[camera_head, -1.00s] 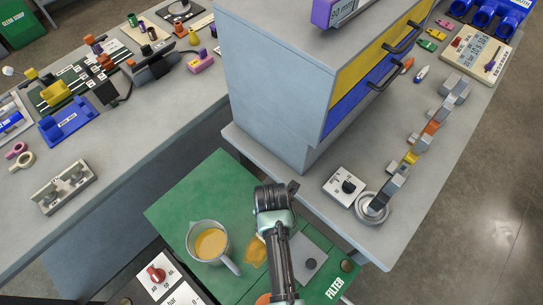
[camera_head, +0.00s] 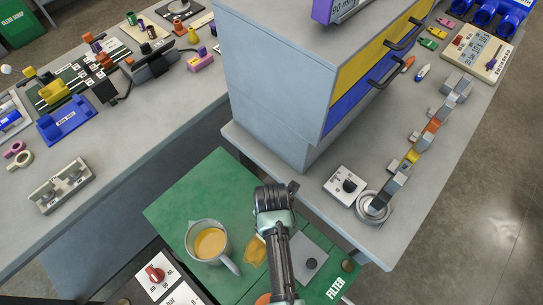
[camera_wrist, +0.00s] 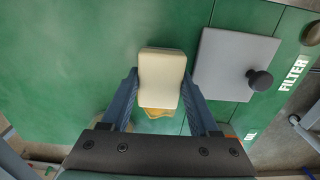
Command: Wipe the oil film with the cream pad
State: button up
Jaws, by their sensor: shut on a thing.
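The cream pad (camera_wrist: 162,66) is a pale rounded block in the wrist view. My gripper (camera_wrist: 160,88) is shut on it, with one dark blue finger along each side. The oil film (camera_wrist: 158,113) is an amber patch on the green top, showing just past the pad's near end; the pad may hide more of it. It also shows in the head view (camera_head: 253,250), left of my arm. The head view hides the pad behind my arm. I cannot tell whether the pad touches the green surface.
A jug of amber liquid (camera_head: 210,243) stands left of the film on the green top (camera_head: 185,200). A grey plate with a black knob (camera_wrist: 220,70) lies right of the pad. A grey drawer cabinet (camera_head: 270,90) rises behind. Green space left of the pad is clear.

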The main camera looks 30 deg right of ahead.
aim_at(243, 267)
jog(key=shift+f+b, duration=0.45)
jog(key=shift+f, duration=0.3)
jog(key=shift+s+a+r+p, duration=0.1)
jog(key=shift+s+a+p, duration=0.15)
jog(key=shift+a+p, duration=0.4)
jog(key=shift+s+a+r+p, duration=0.1)
jog(key=shift+s+a+p, duration=0.25)
jog(key=shift+a, duration=0.35)
jog(key=shift+s+a+f+p, duration=0.1)
jog(key=shift+s+a+p, duration=0.2)
jog(key=shift+a, duration=0.45)
jog(key=shift+s+a+f+p, duration=0.15)
jog(key=shift+a+p, duration=0.2)
jog(key=shift+a, duration=0.4)
jog(key=shift+s+a+r+p, duration=0.1)
jog(key=shift+s+a+p, duration=0.2)
jog(key=shift+a, duration=0.45)
jog(key=shift+s+a+f+p, duration=0.1)
jog(key=shift+s+a+p, duration=0.15)
jog(key=shift+a, duration=0.35)
jog(key=shift+s+a+p, duration=0.2)
jog(key=shift+a+p, duration=0.05)
jog(key=shift+a, duration=0.3)
jog(key=shift+s+a+f+p, duration=0.1)
jog(key=shift+s+a+p, duration=0.15)
jog(key=shift+a, duration=0.35)
jog(key=shift+r, duration=0.15)
